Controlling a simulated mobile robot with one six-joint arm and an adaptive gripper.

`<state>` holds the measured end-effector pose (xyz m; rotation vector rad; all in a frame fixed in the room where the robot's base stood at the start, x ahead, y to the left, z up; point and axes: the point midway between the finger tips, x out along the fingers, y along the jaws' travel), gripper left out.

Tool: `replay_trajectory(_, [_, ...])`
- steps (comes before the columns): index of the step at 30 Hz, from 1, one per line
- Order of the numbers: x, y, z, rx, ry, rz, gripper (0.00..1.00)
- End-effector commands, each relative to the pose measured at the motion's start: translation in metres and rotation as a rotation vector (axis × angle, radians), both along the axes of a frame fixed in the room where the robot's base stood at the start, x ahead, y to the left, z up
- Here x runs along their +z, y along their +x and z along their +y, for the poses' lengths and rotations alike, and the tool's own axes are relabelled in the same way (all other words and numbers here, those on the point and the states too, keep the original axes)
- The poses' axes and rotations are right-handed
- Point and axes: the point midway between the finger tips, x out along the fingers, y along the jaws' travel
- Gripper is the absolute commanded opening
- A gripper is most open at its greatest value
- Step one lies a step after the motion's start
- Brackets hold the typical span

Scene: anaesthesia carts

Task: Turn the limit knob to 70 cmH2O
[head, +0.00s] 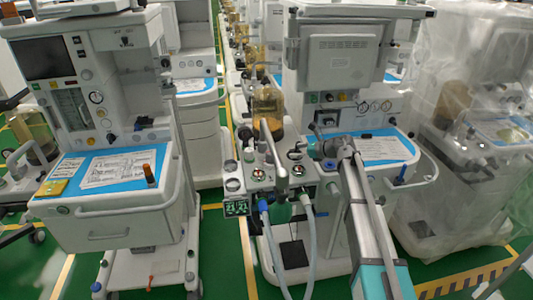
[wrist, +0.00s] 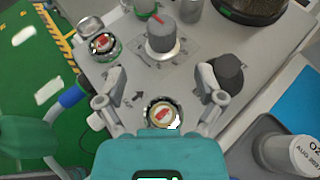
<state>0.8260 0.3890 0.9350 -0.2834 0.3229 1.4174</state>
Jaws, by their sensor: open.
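In the wrist view a grey round knob (wrist: 162,42) with a red pointer mark stands on a printed plate on the machine's light panel (wrist: 140,82). It looks like the limit knob; the scale figures are too small to read. My gripper (wrist: 160,72) is open, its fingers spread left and right, with the knob just beyond the fingertips and apart from them. In the head view my gripper (head: 314,150) is over the middle cart's panel. I cannot make out the knob clearly there.
A black knob (wrist: 226,72) is close by my right finger. A round port with a red mark (wrist: 160,113) lies between my fingers, and a similar one (wrist: 104,46) is at upper left. An upright grey post (head: 281,165) and hoses (head: 270,240) stand left of my arm.

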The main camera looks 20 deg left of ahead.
Motion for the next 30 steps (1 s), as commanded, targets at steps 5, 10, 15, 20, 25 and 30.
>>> replay_trajectory(5, [-0.002, 0.001, 0.003, 0.0, 0.001, 0.001, 0.87])
replay_trajectory(10, [-0.007, 0.003, 0.014, 0.0, 0.001, 0.0, 0.87])
replay_trajectory(15, [-0.016, 0.006, 0.032, -0.001, 0.001, -0.001, 0.87])
replay_trajectory(20, [-0.025, 0.009, 0.054, -0.001, 0.001, 0.0, 0.87])
replay_trajectory(25, [-0.036, 0.012, 0.078, 0.0, 0.001, 0.0, 0.87])
replay_trajectory(30, [-0.045, 0.015, 0.1, -0.001, 0.001, 0.0, 0.87])
